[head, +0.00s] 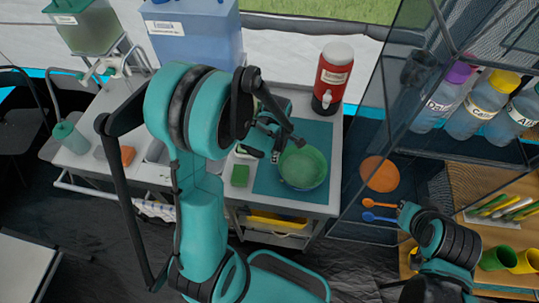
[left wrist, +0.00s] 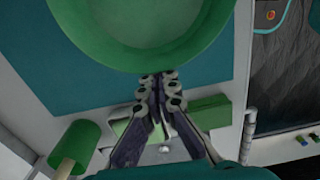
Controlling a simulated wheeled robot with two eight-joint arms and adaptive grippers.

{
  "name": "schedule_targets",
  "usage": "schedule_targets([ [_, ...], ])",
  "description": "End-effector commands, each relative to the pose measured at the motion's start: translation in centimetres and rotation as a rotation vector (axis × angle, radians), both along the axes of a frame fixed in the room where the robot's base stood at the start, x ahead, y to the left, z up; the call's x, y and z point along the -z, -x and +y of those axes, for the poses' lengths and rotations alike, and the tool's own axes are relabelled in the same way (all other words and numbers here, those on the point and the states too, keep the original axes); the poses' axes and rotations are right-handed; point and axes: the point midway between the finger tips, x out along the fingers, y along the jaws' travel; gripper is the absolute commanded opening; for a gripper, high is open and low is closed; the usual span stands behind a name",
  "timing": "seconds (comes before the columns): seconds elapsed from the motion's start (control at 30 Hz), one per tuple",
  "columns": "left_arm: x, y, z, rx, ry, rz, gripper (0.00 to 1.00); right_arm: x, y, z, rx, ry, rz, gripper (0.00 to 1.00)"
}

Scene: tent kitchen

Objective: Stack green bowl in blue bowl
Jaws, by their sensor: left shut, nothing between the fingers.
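The green bowl (head: 303,167) sits upright on the teal mat (head: 265,182) at the right end of the counter. It also fills the top of the left wrist view (left wrist: 160,38). My left gripper (head: 277,152) is at the bowl's left side in the head view. In the left wrist view its fingertips (left wrist: 158,86) are together, empty, right by the bowl's rim. My right gripper (head: 405,213) is at the lower right, away from the bowl; its fingers are unclear.
A red drink dispenser (head: 332,78) stands behind the mat. A green sponge (head: 240,176) lies left of the mat. On the right, a mesh-sided shelf (head: 400,110) holds bottles, cups and utensils. An orange plate (head: 380,173) and spoons are near its left edge.

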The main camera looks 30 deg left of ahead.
Motion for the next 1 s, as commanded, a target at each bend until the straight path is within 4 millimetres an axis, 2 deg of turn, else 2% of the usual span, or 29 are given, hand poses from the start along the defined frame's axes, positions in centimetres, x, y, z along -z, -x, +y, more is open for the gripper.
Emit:
schedule_targets([
  [0.3,0.0,0.0,-0.1,0.001,0.0,0.0,0.0,0.0,0.0,0.0,0.0,0.0,0.0,0.0],
  [0.53,0.1,-0.6,-2.2,0.003,0.0,0.0,0.0,0.6,0.0,0.0,0.0,0.0,0.0,0.0],
  [0.87,0.0,-0.6,-1.9,0.0,0.0,0.0,0.0,0.6,0.0,0.0,0.0,0.0,0.0,0.0],
  [1.0,0.1,-0.7,-0.8,0.0,0.0,0.0,0.0,0.8,0.0,0.0,0.0,0.0,0.0,0.0],
])
